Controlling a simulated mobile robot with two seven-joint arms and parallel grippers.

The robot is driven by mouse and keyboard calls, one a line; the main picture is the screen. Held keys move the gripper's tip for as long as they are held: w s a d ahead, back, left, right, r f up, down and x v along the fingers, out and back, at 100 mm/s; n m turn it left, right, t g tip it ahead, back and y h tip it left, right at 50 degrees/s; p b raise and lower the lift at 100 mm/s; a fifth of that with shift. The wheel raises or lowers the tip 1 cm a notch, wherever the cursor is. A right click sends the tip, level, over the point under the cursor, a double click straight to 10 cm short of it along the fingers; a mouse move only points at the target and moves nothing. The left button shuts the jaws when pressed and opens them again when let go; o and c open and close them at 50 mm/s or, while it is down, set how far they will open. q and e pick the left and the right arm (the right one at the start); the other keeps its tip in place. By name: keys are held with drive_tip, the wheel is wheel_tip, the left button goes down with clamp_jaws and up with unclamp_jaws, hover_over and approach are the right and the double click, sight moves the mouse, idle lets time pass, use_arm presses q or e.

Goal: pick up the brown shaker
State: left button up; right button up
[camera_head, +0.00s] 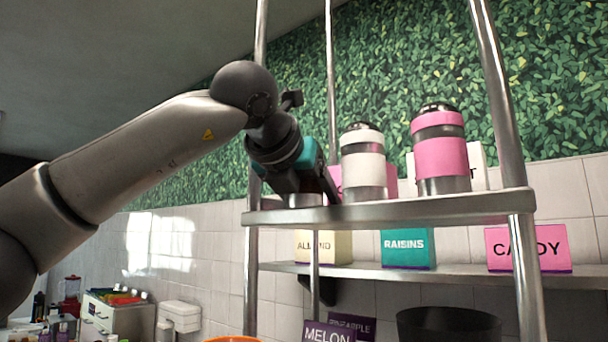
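My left gripper (318,185) reaches in from the left at the left end of the upper metal shelf (400,213). Its dark body with teal parts tilts down to the right. A small metallic base (304,200) shows on the shelf just below it, like the bottom of a shaker; the rest is hidden by the gripper. No brown surface shows clearly, so I cannot tell whether this is the brown shaker. The fingers' gap is hidden too. My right gripper is out of view.
A white shaker (363,160) and a pink shaker (440,157) stand upright to the right on the same shelf, with boxes behind them. Metal posts (503,100) frame the rack. Labelled boxes, including RAISINS (408,248) and CANDY (527,248), sit on the shelf below.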

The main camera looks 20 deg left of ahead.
use_arm(q)
drive_tip(key=c, duration=0.9)
drive_tip(key=shift+c, duration=0.5)
drive_tip(key=shift+r, duration=0.25)
